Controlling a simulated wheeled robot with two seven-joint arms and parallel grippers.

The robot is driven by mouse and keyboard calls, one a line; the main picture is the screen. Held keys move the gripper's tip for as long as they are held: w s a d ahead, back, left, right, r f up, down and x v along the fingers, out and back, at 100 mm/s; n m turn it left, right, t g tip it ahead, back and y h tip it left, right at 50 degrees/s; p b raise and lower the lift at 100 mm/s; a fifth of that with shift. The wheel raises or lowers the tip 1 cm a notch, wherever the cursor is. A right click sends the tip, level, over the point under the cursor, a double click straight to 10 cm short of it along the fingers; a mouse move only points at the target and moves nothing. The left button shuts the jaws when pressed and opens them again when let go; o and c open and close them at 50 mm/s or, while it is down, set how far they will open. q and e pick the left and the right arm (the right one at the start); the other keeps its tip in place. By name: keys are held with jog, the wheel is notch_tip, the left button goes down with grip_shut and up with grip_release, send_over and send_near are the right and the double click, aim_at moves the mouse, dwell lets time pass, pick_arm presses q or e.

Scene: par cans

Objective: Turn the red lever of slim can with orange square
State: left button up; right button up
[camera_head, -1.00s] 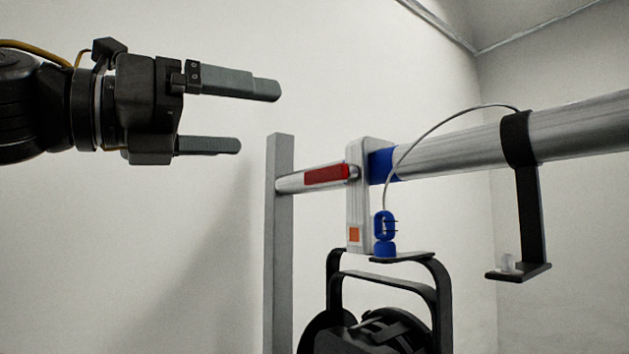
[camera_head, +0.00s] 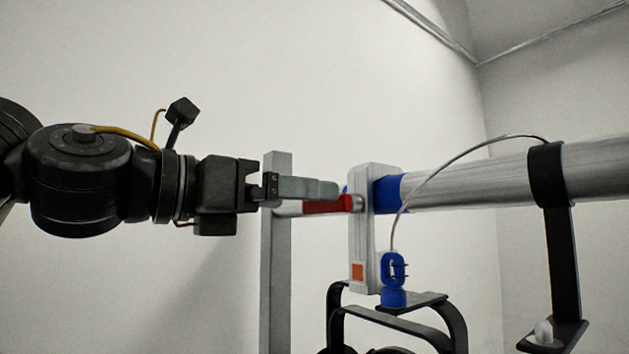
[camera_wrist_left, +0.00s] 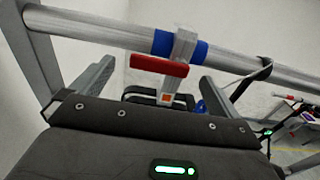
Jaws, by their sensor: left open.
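The red lever (camera_head: 327,204) is on the silver clamp (camera_head: 362,215) that carries the orange square (camera_head: 357,272). The black slim can (camera_head: 440,318) hangs below it, mostly out of the head view. My left gripper (camera_head: 333,190) is at the lever, with the near finger partly covering it in the head view. The wrist view shows the gripper open, with the red lever (camera_wrist_left: 158,66) between and just beyond its two fingers, and the orange square (camera_wrist_left: 168,99) below. Contact with the lever is not visible. My right gripper is not in view.
A silver horizontal pipe (camera_head: 480,180) with a blue sleeve (camera_head: 387,193) runs right. A grey upright post (camera_head: 276,300) stands beside my left gripper. A blue plug (camera_head: 392,270) with a cable and a black hanging bracket (camera_head: 562,260) are to the right.

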aim_at(330, 205)
pick_arm(q)
jog(key=p+x, duration=0.1)
jog(key=x, duration=0.3)
jog(key=shift+d+p, duration=0.2)
jog(key=shift+p, duration=0.1)
jog(key=shift+c, duration=1.3)
jog(key=c, duration=1)
jog(key=shift+s, duration=0.1)
jog(key=shift+c, duration=0.2)
jog(key=shift+r, duration=0.1)
